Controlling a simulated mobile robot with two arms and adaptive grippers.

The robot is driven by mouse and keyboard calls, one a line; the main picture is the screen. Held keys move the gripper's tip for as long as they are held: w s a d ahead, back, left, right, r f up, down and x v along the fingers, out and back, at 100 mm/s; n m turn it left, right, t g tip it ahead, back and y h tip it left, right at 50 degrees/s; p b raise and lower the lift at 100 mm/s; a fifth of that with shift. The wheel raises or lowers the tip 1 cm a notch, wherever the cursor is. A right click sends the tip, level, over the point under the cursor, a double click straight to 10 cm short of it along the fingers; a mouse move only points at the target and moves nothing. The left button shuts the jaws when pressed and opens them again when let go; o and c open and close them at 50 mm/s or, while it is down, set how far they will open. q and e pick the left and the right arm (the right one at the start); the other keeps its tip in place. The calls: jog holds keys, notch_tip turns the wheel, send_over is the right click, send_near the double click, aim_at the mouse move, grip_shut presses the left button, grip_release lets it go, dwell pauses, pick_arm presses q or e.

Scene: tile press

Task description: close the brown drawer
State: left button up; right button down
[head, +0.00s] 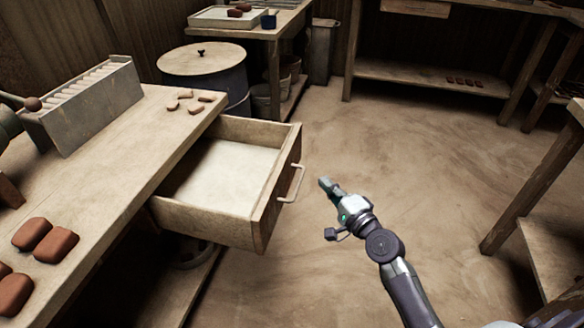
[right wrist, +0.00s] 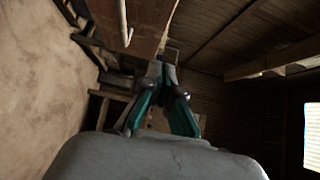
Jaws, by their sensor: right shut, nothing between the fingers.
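The brown wooden drawer (head: 279,198) stands pulled out from under the workbench on the left in the head view. Its inside is pale and looks empty. A light bar handle (head: 293,184) is on its front face. My right gripper (head: 325,184) is shut and empty, just to the right of the handle with a small gap between them. In the right wrist view, my right gripper (right wrist: 162,75) points toward the wooden drawer front (right wrist: 147,22), with the handle (right wrist: 124,25) beside it at the upper left. My left gripper is not in view.
The workbench top (head: 135,150) carries a grey slotted rack (head: 92,103), small brown pieces (head: 185,97) and larger reddish blocks (head: 56,245). A lidded barrel (head: 203,62) stands behind the drawer. The floor (head: 420,150) to the right is clear up to another table (head: 540,170).

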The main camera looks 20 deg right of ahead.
send_near(288, 157)
jog(key=w+d, duration=0.2)
jog(key=w, duration=0.2)
jog(key=shift+w+a, duration=0.85)
jog(key=shift+a, duration=0.35)
jog(key=shift+w+a, duration=0.25)
jog(key=shift+a, duration=0.1)
jog(key=shift+a, duration=0.1)
